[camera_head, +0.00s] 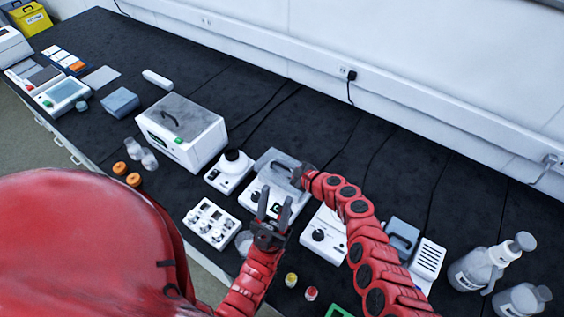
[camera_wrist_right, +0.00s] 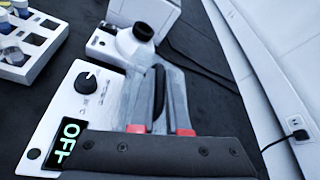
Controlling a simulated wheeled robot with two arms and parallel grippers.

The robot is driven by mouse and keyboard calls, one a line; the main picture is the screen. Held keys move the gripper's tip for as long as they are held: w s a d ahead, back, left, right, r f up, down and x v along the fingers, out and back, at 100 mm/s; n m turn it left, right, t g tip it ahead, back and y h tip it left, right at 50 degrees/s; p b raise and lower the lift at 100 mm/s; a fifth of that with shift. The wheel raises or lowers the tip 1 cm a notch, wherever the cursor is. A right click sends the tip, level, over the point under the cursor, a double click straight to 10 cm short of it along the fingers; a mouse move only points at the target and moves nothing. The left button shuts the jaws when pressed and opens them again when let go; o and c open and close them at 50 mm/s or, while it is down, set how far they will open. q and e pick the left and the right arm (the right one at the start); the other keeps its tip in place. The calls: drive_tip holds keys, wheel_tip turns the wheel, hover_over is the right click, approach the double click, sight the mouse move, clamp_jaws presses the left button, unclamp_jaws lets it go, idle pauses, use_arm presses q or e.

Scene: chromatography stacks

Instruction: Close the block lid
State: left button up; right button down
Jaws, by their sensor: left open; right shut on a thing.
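The block unit is white, with a black knob and a green-lit display reading OFF, and its front shows in the right wrist view (camera_wrist_right: 82,105). Its grey lid (camera_head: 268,158) has a dark handle (camera_wrist_right: 157,92) and sits at the unit's back; I cannot tell its exact tilt. My right gripper (camera_head: 298,178) is at the lid's handle side, shut on the handle, with red fingertips on either side of it in the wrist view (camera_wrist_right: 160,131). My left gripper (camera_head: 272,205) is open and empty, in front of the unit and partly hiding it.
A white knobbed device (camera_head: 229,170) stands left of the block unit, and another (camera_head: 323,238) stands right. A vial rack (camera_head: 210,222) sits in front. A large white box (camera_head: 180,132) is farther left. Bottles (camera_head: 478,268) stand at the right. Cables cross the black bench behind.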

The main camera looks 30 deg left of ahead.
drive_tip(key=shift+s+f+n+t, duration=0.3)
drive_tip(key=shift+s+f+n, duration=0.35)
drive_tip(key=shift+f, duration=0.25)
drive_tip(key=c, duration=1.2)
unclamp_jaws()
drive_tip(key=shift+s+d+r, duration=0.1)
drive_tip(key=shift+d+r, duration=0.2)
drive_tip(key=shift+r, duration=0.15)
drive_tip(key=p+v, duration=0.1)
drive_tip(key=v, duration=0.3)
drive_tip(key=shift+s+d, duration=0.15)
drive_tip(key=shift+d, duration=0.1)
drive_tip(key=shift+b+v, duration=1.35)
drive_tip(key=shift+v, duration=4.6)
